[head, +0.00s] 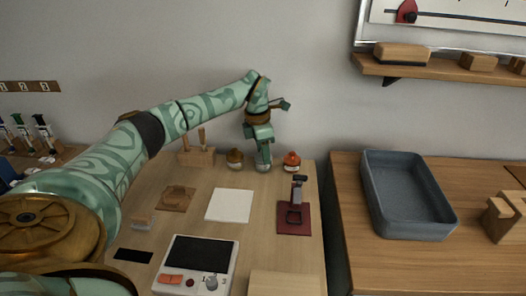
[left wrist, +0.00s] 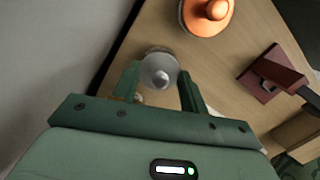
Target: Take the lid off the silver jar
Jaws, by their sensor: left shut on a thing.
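The silver jar (head: 263,168) stands at the back of the light wooden table, mostly hidden by my left gripper (head: 263,160). In the left wrist view its round silver lid (left wrist: 159,70) with a knob in the middle shows from above, between the two fingers of my left gripper (left wrist: 159,82). The fingers are shut on the lid from both sides. I cannot tell whether the lid is clear of the jar, as the jar body is hidden beneath. My right gripper is not in view.
An orange-red jar (head: 291,161) stands close to the right and a brass jar (head: 234,158) to the left. A dark red stand (head: 294,218), a white square (head: 230,205) and a scale-like device (head: 197,265) lie nearer. A grey tray (head: 440,232) is on the right table.

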